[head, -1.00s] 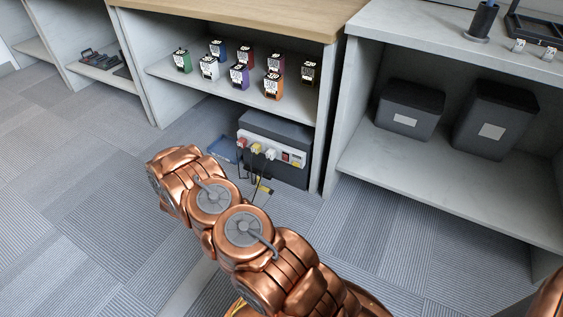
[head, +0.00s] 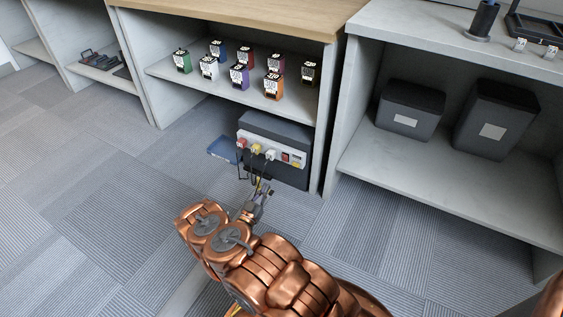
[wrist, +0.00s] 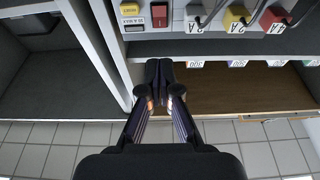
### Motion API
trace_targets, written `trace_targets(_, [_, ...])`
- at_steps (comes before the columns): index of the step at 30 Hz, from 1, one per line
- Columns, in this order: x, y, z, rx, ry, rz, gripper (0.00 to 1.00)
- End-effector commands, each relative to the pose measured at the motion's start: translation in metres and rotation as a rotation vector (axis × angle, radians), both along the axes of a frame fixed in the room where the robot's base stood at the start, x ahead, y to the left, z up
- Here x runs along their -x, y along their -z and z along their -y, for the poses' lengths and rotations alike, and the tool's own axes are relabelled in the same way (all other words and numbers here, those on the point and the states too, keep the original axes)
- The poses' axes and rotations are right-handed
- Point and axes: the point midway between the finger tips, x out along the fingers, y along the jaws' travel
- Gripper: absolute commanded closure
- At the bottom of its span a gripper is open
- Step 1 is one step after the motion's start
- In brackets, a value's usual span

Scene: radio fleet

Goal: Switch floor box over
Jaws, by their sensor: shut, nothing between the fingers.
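The floor box (head: 275,130) is a dark box on the floor under the shelf. Its pale front panel (head: 271,148) carries a red plug (head: 241,143), a yellow plug (head: 256,149), a white-grey plug (head: 271,154) and a red-and-black rocker switch (head: 287,157). In the wrist view the panel is upside down, with the switch (wrist: 159,14) between the yellow reset part (wrist: 129,10) and the grey plug (wrist: 195,14). My gripper (head: 265,187) is shut and empty, in front of and below the panel. Its fingertips (wrist: 160,68) point towards the switch and appear apart from it.
Cords hang in front of the panel, close to my gripper. A blue flat item (head: 222,149) lies left of the box. Several small coloured boxes (head: 240,77) stand on the shelf above. Two dark bins (head: 410,110) sit on the right shelf. The carpet at left is clear.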

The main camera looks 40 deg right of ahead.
Motion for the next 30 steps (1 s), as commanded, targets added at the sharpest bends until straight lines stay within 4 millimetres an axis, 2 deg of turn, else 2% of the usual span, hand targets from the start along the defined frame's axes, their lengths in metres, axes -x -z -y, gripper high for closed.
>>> trace_targets(11, [-0.003, -0.002, 0.006, -0.002, -0.001, 0.002, 1.0])
trace_targets(17, [-0.01, -0.008, 0.032, -0.003, 0.003, 0.005, 1.0])
trace_targets(30, [-0.031, -0.027, 0.102, -0.002, 0.002, 0.005, 1.0])
